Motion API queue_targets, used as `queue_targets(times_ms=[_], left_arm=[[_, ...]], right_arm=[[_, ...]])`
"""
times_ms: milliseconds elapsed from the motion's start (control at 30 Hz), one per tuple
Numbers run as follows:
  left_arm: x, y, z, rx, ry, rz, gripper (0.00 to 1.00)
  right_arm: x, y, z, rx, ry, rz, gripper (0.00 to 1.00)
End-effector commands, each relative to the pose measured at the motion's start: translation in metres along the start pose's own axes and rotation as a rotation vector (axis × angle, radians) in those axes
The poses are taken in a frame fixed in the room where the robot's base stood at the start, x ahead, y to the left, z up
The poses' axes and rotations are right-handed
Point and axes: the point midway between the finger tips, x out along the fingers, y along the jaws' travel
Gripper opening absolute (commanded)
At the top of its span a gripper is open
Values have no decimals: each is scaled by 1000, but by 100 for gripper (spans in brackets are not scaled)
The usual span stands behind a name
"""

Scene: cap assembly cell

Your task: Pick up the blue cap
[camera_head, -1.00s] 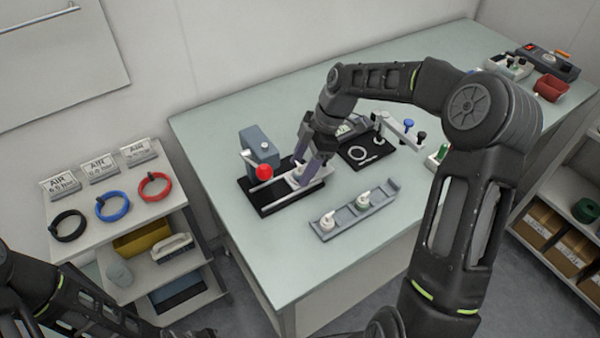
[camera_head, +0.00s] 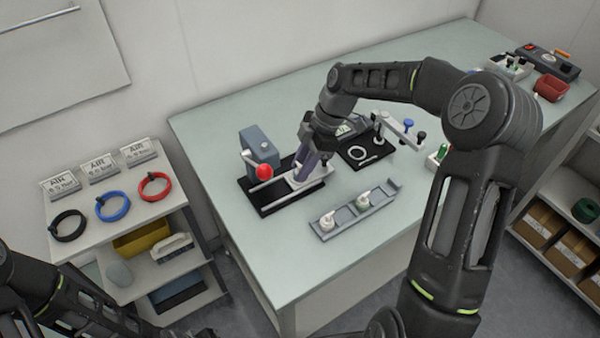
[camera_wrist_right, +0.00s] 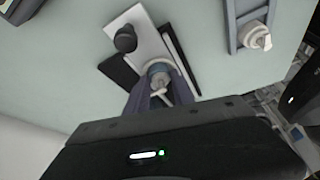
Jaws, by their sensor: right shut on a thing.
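My right gripper (camera_head: 303,175) points down at the sliding base of the press on the table. In the right wrist view, its two fingers (camera_wrist_right: 160,92) are shut on a small pump cap with a pale blue collar (camera_wrist_right: 158,68) and a white nozzle. This blue cap sits at the pale plate of the press, and I cannot tell whether it is clear of it. In the head view the fingers hide the cap. My left arm shows at the bottom left, but its gripper is out of view.
The press (camera_head: 260,150) with a red knob stands left of my right gripper. A grey tray (camera_head: 347,222) with two white pump caps lies in front. A black mat (camera_head: 372,155) with a white ring and a clamp stand lie to the right. The table's front left is clear.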

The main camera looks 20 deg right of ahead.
Motion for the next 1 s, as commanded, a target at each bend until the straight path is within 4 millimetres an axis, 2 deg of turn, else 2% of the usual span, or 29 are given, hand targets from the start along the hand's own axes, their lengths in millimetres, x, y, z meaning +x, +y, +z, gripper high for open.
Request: queue_targets(times_ms=[200,333,700,833,1000], left_arm=[[1,0,0,0,0,0,29],[3,-1,0,0,1,1,29],[14,-4,-2,3,4,5,29],[15,-4,-2,4,4,5,29],[14,-4,-2,4,5,5,29]], right_arm=[[-2,1,0,0,-1,3,13],[-11,2,-4,-1,-1,5,13],[-73,1,-30,-2,0,6,13],[-88,1,-36,0,0,2,12],[-93,0,-39,0,0,1,12]])
